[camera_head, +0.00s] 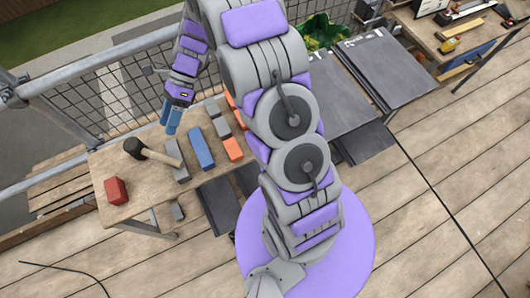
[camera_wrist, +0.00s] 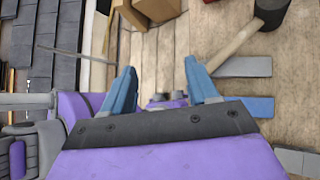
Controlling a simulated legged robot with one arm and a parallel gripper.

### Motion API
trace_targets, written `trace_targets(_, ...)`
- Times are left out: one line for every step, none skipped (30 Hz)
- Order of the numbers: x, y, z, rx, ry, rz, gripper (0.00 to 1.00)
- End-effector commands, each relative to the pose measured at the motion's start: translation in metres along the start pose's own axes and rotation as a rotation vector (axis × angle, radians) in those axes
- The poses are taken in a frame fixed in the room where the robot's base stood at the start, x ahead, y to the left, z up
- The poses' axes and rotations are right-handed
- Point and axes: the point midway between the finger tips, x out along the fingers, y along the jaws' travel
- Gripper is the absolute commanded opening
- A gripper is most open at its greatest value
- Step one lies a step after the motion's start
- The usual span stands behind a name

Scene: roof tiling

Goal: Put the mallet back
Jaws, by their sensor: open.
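The mallet has a black head (camera_head: 132,147) and a pale wooden handle (camera_head: 160,156). It lies on the wooden workbench (camera_head: 140,205), with the handle end by a grey block (camera_head: 178,162). In the wrist view its head (camera_wrist: 271,12) is at the top right and its handle (camera_wrist: 236,44) slants down toward the right finger. My gripper (camera_head: 170,122) is above the bench, near the handle. In the wrist view my gripper (camera_wrist: 160,80) has its blue fingers spread wide with nothing between them. I cannot tell whether the right finger touches the handle.
A red block (camera_head: 116,190) sits at the bench's left end. A blue block (camera_head: 201,149) and several grey and orange blocks (camera_head: 233,149) lie to the right. A mesh railing (camera_head: 110,95) runs behind the bench. Dark slabs (camera_head: 385,68) and another table (camera_head: 470,25) stand at the right.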

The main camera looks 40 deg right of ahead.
Motion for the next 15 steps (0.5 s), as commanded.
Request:
trace_targets(-0.006,0.015,0.005,-0.069,0.035,-0.008,0.59)
trace_targets(-0.009,0.024,0.006,-0.11,0.057,-0.01,0.59)
trace_targets(-0.011,0.036,0.006,-0.161,0.084,-0.008,0.59)
trace_targets(-0.013,0.045,0.007,-0.201,0.105,-0.008,0.59)
trace_targets(-0.015,0.053,0.007,-0.242,0.126,-0.009,0.59)
trace_targets(-0.018,0.064,0.007,-0.295,0.154,-0.007,0.59)
trace_targets(-0.021,0.073,0.007,-0.336,0.177,-0.007,0.59)
trace_targets(-0.022,0.082,0.007,-0.376,0.197,-0.005,0.59)
trace_targets(-0.025,0.093,0.006,-0.427,0.226,0.0,0.59)
trace_targets(-0.027,0.102,0.005,-0.467,0.247,0.002,0.59)
trace_targets(-0.029,0.111,0.004,-0.506,0.269,0.006,0.59)
trace_targets(-0.031,0.122,0.003,-0.56,0.298,0.012,0.59)
trace_targets(-0.033,0.13,0.002,-0.599,0.319,0.016,0.59)
trace_targets(-0.034,0.139,0.0,-0.637,0.341,0.024,0.59)
trace_targets(-0.036,0.15,-0.002,-0.689,0.369,0.033,0.59)
